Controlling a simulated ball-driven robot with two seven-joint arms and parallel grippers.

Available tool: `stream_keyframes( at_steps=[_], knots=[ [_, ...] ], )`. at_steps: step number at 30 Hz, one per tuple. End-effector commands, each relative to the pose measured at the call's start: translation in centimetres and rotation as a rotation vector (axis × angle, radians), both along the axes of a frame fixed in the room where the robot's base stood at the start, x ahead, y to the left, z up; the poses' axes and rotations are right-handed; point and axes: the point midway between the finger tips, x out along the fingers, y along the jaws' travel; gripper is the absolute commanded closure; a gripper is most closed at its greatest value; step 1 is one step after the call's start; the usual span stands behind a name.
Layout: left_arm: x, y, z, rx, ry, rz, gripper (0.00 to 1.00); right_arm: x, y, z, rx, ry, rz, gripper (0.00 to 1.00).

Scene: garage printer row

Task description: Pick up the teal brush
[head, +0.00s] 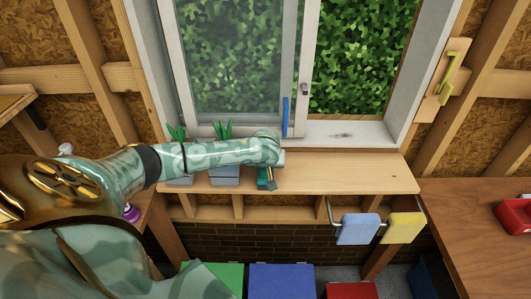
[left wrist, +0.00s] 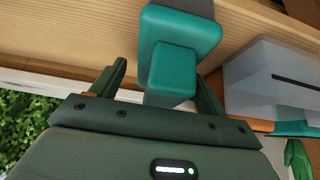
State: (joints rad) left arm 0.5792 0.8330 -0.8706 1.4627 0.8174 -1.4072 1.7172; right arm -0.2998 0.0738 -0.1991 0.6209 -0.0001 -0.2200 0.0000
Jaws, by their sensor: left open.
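The teal brush (left wrist: 178,62) lies on the wooden shelf (head: 340,172) under the window, and a small teal part of it shows in the head view (head: 264,175). In the left wrist view it has a wide teal block, a narrower teal part and a dark grey end at the top edge. My left gripper (left wrist: 165,85) is open, with one dark green finger on each side of the narrower part. I cannot tell whether the fingers touch it. In the head view my left forearm and wrist hide most of the gripper. My right gripper is not in view.
Grey planters (head: 224,176) with green plants stand left of the brush; one shows close by in the left wrist view (left wrist: 275,80). A blue strip (head: 285,117) stands at the window frame. Blue (head: 358,229) and yellow (head: 403,227) cloths hang below. The shelf's right part is clear.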

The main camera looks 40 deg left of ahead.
Motion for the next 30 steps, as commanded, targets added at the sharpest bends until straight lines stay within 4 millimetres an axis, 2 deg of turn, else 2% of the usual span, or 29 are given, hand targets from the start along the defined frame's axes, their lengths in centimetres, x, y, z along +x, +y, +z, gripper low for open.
stream_keyframes(
  at_steps=[3, 4, 9, 11, 12, 20, 23, 27, 30],
  knots=[
    [0.0, 0.0, 0.1, 0.000, 0.000, 0.000, 0.25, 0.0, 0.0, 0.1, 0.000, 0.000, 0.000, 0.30],
    [0.0, 0.0, 0.1, 0.000, 0.000, 0.000, 0.31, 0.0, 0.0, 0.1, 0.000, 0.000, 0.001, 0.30],
    [0.0, 0.0, 0.1, 0.000, 0.000, 0.000, 0.76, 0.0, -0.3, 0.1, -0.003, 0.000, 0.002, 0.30],
    [0.0, 0.0, 0.1, 0.000, 0.000, 0.000, 0.76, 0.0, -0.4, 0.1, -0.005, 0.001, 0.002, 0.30],
    [0.0, 0.0, 0.1, 0.000, 0.000, 0.000, 0.80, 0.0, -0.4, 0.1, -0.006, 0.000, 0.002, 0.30],
    [0.0, 0.0, 0.4, 0.000, 0.000, 0.001, 0.80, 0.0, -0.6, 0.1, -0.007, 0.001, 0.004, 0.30],
    [0.0, 0.0, 1.2, -0.002, -0.002, 0.002, 0.80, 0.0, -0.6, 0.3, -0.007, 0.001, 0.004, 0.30],
    [0.0, 0.0, 3.3, -0.001, -0.002, 0.002, 0.80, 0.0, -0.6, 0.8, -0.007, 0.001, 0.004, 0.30],
    [-0.9, -1.0, 5.0, -0.003, -0.001, -0.002, 0.80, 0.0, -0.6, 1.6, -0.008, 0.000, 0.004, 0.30]
  ],
)
